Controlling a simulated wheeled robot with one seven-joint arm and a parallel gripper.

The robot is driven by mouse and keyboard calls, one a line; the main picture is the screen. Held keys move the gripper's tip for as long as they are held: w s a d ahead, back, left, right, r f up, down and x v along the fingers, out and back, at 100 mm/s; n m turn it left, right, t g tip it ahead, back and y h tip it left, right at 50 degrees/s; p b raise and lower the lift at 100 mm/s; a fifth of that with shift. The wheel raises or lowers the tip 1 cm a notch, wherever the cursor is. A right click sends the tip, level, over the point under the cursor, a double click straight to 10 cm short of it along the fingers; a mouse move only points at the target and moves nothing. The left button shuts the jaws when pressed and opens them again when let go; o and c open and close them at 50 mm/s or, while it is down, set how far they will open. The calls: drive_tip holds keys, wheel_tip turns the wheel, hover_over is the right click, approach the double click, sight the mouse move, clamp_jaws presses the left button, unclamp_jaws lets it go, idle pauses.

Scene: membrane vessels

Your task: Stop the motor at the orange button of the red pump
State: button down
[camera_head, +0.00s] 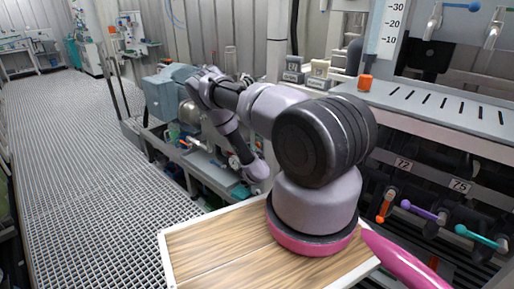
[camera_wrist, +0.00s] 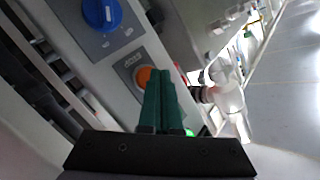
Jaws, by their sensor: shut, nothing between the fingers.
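The orange button (camera_wrist: 143,75) shows in the wrist view on a light grey panel (camera_wrist: 118,62), partly covered by my fingers. My gripper (camera_wrist: 161,76) has its two green fingers together, with nothing between them. The fingertips overlap the button's right side in the picture; I cannot tell whether they touch it. A small label sits beside the button, too blurred to read surely. A blue knob (camera_wrist: 103,14) is on the same panel, above and left of the button. I cannot make out the red pump's body or the button in the head view, nor my fingertips there.
A green light (camera_wrist: 203,131) shows right of my fingers, near a white fitting (camera_wrist: 228,98). In the head view, my arm reaches over equipment beside a blue-grey housing (camera_head: 166,92). The grated walkway (camera_head: 75,170) at left is clear. Coloured valve handles (camera_head: 422,211) stand at right.

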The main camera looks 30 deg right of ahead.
drive_tip(key=shift+d+r, duration=0.1)
drive_tip(key=shift+d, duration=0.8)
idle(0.8)
drive_tip(key=shift+s+a, duration=0.3)
drive_tip(key=shift+s, duration=0.15)
drive_tip(key=shift+a, duration=0.1)
drive_tip(key=a, duration=0.2)
drive_tip(key=s+a, duration=0.1)
drive_tip(key=a, duration=0.2)
drive_tip(key=shift+s+a, duration=0.15)
drive_tip(key=shift+s, duration=0.05)
drive_tip(key=shift+w+a, duration=0.1)
idle(0.7)
